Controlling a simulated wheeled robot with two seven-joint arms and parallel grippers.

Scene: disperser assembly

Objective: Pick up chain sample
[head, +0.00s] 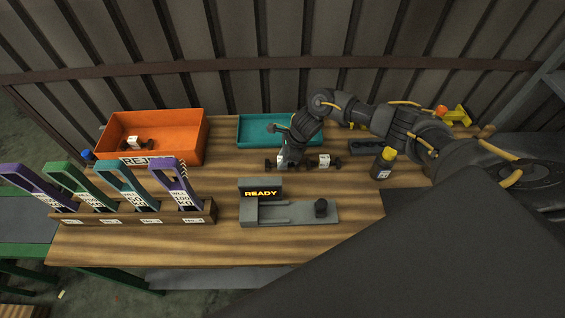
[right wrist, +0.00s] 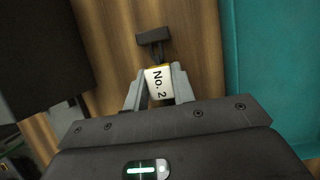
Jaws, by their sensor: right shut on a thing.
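My right gripper (head: 287,162) is low over the wooden table, in front of the teal tray. It is shut on a chain sample with a white label reading "No. 2" (right wrist: 158,84), seen between the fingers in the right wrist view; the right gripper (right wrist: 158,92) shows there too. A dark end of this sample (head: 269,163) sticks out left of the fingers in the head view. I cannot tell whether it touches the table. Another chain sample with a white label (head: 323,160) lies just to the right. My left gripper is not in view.
An orange reject bin (head: 185,143) with a sample inside stands at the back left. The teal tray (head: 252,130) is behind the gripper. A rack (head: 100,217) of coloured gauges is front left; a "READY" fixture (head: 262,212) is front centre.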

